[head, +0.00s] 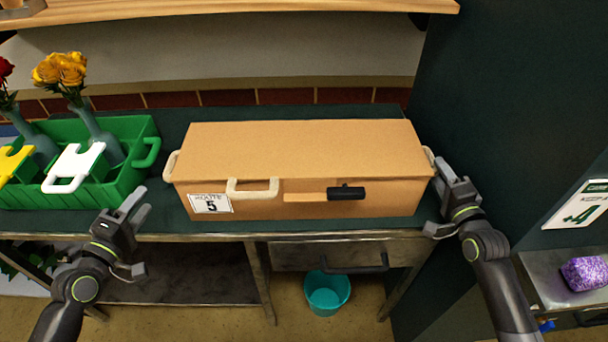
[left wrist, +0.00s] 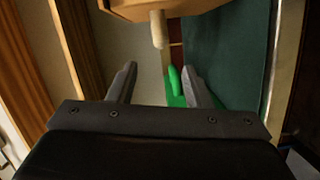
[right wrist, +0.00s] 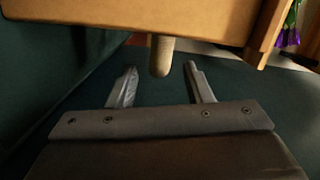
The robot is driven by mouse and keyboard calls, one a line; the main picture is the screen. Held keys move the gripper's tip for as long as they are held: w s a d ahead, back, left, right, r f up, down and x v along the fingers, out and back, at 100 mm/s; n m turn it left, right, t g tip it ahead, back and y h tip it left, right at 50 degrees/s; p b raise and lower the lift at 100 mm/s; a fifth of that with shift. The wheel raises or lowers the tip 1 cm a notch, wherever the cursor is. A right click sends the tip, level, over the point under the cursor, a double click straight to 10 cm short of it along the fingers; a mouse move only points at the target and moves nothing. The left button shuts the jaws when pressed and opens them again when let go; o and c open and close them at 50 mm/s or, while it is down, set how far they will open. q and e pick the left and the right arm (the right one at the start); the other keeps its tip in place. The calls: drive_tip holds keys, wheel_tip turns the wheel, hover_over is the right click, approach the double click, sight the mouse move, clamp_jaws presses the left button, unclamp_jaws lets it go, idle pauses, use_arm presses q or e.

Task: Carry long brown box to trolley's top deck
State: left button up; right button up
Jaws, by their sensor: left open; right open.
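The long brown box (head: 300,150) lies on the dark green counter with a cream end handle at its left (head: 170,166) and one at its right (head: 429,156). My right gripper (head: 436,195) is open beside the box's right end. In the right wrist view the end handle (right wrist: 161,55) hangs ahead of the open fingers (right wrist: 160,88), roughly centred. My left gripper (head: 138,230) is open, in front of the counter edge, left of and below the box. In the left wrist view the left end handle (left wrist: 158,30) is ahead of the open fingers (left wrist: 158,84). The trolley cannot be identified.
A wooden shelf (head: 240,10) is above. A teal bucket (head: 327,292) stands below the counter. A purple package (head: 585,273) lies on a metal surface at right.

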sight(166, 172)
use_arm(q)
drive_tip(key=x, duration=1.3)
use_arm(e)
drive_tip(key=w, duration=0.5)
drive_tip(key=shift+w+a+f, duration=0.1)
drive_tip(key=shift+w+a, duration=0.25)
use_arm(q)
drive_tip(key=shift+c, duration=0.3)
use_arm(e)
drive_tip(key=shift+c, duration=0.4)
use_arm(q)
clamp_jaws()
use_arm(e)
clamp_jaws()
